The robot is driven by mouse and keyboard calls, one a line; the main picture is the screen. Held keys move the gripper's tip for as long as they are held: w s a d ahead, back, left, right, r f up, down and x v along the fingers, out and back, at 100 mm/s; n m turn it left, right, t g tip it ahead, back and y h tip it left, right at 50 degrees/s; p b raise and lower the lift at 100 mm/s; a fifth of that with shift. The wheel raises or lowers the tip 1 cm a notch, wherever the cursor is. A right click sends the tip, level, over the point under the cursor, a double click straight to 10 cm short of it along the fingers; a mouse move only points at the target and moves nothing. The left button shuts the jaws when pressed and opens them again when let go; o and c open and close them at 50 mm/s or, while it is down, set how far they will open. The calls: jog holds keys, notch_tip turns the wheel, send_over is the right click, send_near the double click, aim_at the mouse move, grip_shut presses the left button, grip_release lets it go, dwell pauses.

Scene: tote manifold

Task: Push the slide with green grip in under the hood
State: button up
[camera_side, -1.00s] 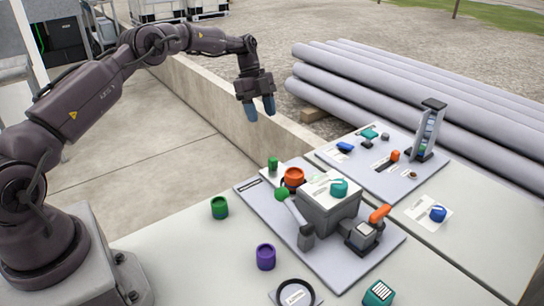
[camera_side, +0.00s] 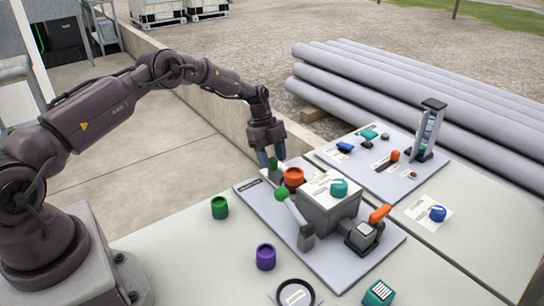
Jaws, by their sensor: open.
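A small green grip (camera_side: 273,164) stands at the back left end of the grey base plate, on a pale strip that looks like the slide. My gripper (camera_side: 272,158) points down over it, with its blue fingers open to either side of the grip. I cannot tell whether a finger touches it. The grey box-shaped housing (camera_side: 318,212) in the middle of the plate may be the hood; a teal knob (camera_side: 339,188) sits on its top. The opening under it is hidden.
An orange round cap (camera_side: 293,176) stands close to my gripper. A green-ended lever (camera_side: 282,194) leans in front of the housing, and an orange-handled valve (camera_side: 379,214) is at right. Green (camera_side: 220,208) and purple (camera_side: 266,256) cups stand on the table. A second panel (camera_side: 350,163) lies behind.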

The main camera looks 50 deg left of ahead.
aim_at(299, 176)
grip_shut()
jog(key=d, duration=1.1)
jog(key=shift+d, duration=0.3)
jog(key=shift+c, duration=1.1)
grip_release()
jog(key=shift+d, duration=0.1)
jog(key=shift+o, duration=1.1)
jog(key=shift+a, duration=0.2)
jog(key=v, duration=1.3)
